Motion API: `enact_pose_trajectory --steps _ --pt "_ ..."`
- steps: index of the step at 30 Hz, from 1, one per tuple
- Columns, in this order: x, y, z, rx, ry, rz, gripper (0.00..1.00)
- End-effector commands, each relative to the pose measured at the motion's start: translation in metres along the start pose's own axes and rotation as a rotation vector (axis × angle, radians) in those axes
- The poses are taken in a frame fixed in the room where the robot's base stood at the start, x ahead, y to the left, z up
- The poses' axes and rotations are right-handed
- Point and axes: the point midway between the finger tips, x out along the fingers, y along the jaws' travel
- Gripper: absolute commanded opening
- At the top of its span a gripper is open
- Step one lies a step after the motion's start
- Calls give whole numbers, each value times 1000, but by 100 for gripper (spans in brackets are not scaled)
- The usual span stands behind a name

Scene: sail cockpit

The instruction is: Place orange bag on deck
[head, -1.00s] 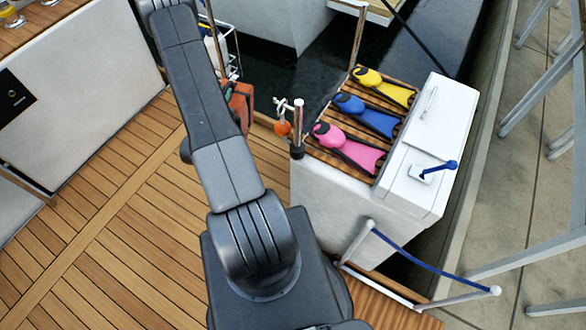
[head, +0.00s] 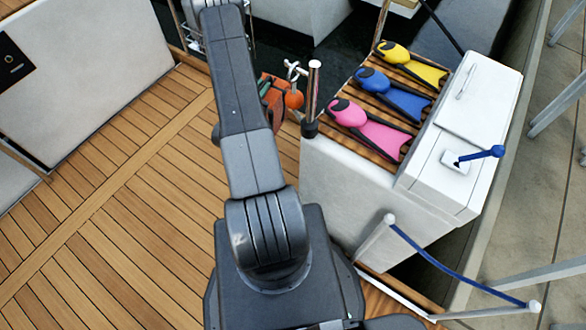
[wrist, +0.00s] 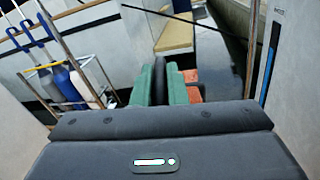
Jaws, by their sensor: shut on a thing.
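The orange bag (head: 273,97) shows in the head view just right of my forearm, which hides part of it. It hangs in front of the post and orange ball. In the wrist view, my gripper (wrist: 167,82) has green pads close together with a dark strip between them, and orange parts of the bag (wrist: 194,86) show beside the right pad. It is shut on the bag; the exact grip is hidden. The teak deck (head: 120,190) is bare and fills the left and middle of the head view.
A white locker (head: 480,95) stands at the right, beside a slatted seat with pink (head: 368,128), blue (head: 392,94) and yellow (head: 412,64) fins. A metal post (head: 313,90) and orange ball (head: 294,100) are close to the bag. A blue rope (head: 450,270) spans low rails.

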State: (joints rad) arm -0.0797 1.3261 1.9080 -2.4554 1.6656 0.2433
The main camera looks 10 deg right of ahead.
Motion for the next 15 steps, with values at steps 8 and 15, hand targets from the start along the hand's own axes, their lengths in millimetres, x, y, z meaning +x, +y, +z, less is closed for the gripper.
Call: enact_pose_trajectory --steps 8,15 --pt "12 -16 -58 -5 -9 -31 0" --pt "21 -30 -101 -11 -14 -57 0"
